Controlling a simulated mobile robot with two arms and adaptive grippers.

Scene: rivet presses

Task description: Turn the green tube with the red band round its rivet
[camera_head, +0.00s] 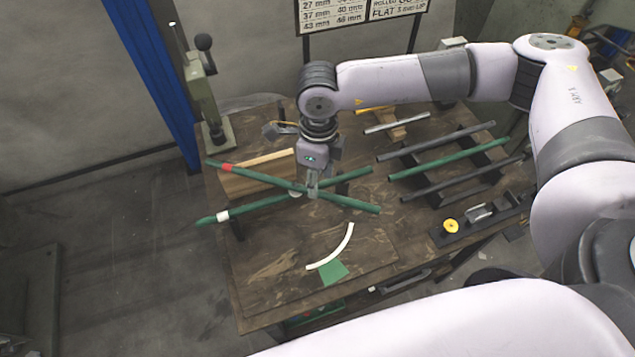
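The green tube with the red band (245,174) slants from upper left to lower right over the bench; its red band is near the upper-left end. It crosses a second green tube (260,206), which has a white band near its left end. The crossing is near their middles, and the rivet there is not clear. My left gripper is not in view.
A white arc (335,250) and a green patch (333,272) lie on the bench in front of the tubes. Several loose tubes lie on a dark rack (470,185) at right. A lever press (205,100) stands at the back left.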

